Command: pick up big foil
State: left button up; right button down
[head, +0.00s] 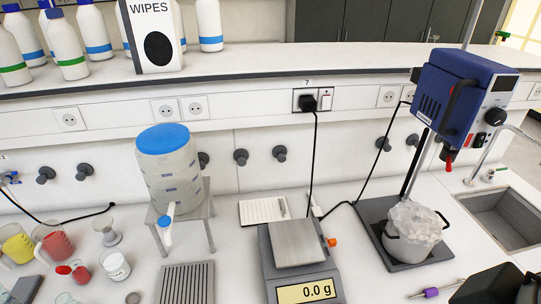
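A crumpled, translucent whitish foil (413,218) lines a pot (412,244) and sticks up over its rim, at the right of the head view. I cannot tell whether this is the big foil; no other foil is clearly visible. The pot stands on the dark base plate of a blue stirrer, below its red-tipped shaft. A black part (485,286) at the bottom right edge may be my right gripper or arm; it is apart from the pot and no fingertips are clear. My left gripper is not in view.
A blue stirrer (462,98) overhangs the pot. A scale (300,272) reading 0.0 g stands mid-bench, and a blue-lidded canister (167,172) sits on a stand at left. Beakers with coloured liquid crowd the left. A sink (505,215) lies at far right.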

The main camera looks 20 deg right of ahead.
aim_at(411, 221)
jog(key=z, duration=1.8)
